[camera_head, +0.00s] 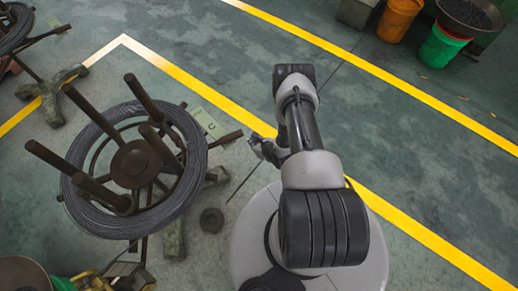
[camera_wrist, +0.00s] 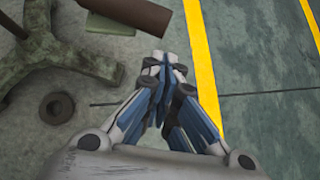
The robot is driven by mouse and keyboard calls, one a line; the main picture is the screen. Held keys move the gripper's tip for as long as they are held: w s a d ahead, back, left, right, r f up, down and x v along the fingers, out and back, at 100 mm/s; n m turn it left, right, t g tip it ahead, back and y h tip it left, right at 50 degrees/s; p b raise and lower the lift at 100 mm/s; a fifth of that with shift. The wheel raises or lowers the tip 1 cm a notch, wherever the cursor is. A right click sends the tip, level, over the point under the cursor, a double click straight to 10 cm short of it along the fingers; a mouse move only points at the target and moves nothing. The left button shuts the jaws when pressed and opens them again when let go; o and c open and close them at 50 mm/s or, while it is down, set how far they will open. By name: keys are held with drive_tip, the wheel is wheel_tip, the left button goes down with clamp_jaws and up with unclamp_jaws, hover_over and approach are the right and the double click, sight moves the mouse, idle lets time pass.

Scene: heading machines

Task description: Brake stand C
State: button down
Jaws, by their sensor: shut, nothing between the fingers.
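Stand C (camera_head: 135,165) is a brown reel stand with upright posts, and a coil of dark wire (camera_head: 88,218) lies around them. A pale plate marked C (camera_head: 209,124) is beside it at the right. In the wrist view a brown bar end (camera_wrist: 140,14) and the mottled green stand foot (camera_wrist: 62,58) show at upper left. My gripper (camera_head: 253,140) is just right of the stand, near the end of a brown spoke; whether they touch I cannot tell. It is shut and empty in the wrist view (camera_wrist: 165,62). No brake part can be clearly made out.
A dark ring (camera_head: 211,220) lies on the floor near the stand; it also shows in the wrist view (camera_wrist: 57,107). Another reel stand (camera_head: 14,30) is at upper left. Orange (camera_head: 400,18) and green (camera_head: 441,47) buckets stand at upper right.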

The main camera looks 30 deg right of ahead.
drive_tip(key=shift+w+a+f+b, duration=0.1)
drive_tip(key=shift+w+b, duration=0.2)
drive_tip(key=shift+w, duration=0.9)
